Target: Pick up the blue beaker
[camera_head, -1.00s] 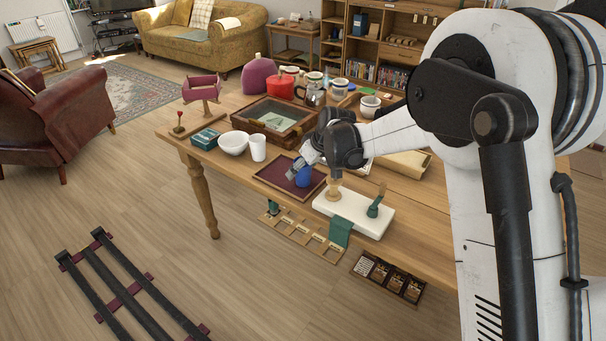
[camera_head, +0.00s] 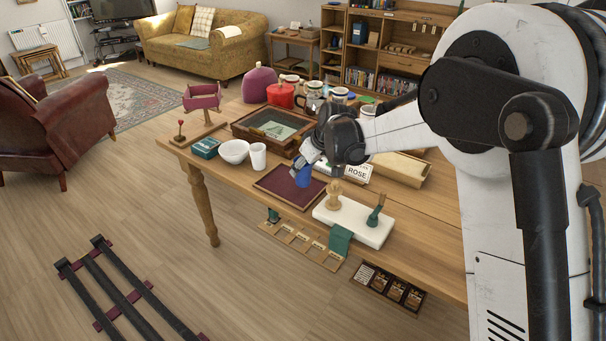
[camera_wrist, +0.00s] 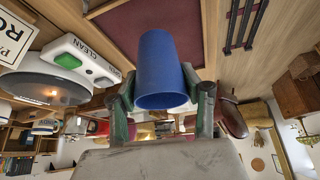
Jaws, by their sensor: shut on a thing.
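The blue beaker (camera_wrist: 160,62) is between the two fingers of my gripper (camera_wrist: 162,100) in the wrist view. My gripper is shut on it, with one finger on each side. In the head view the beaker (camera_head: 303,178) hangs from my gripper (camera_head: 308,164) above the dark red mat (camera_head: 278,190) near the table's front edge. A gap to the mat seems to show, but its size is hard to tell. My gripper's fingers are small and partly blurred into the beaker in the head view.
A white slab (camera_head: 345,230) with a wooden piece and a green-handled tool lies right of the mat. A white bowl (camera_head: 234,152) and white cup (camera_head: 258,157) stand to the left. A glass-topped case (camera_head: 270,127) is behind.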

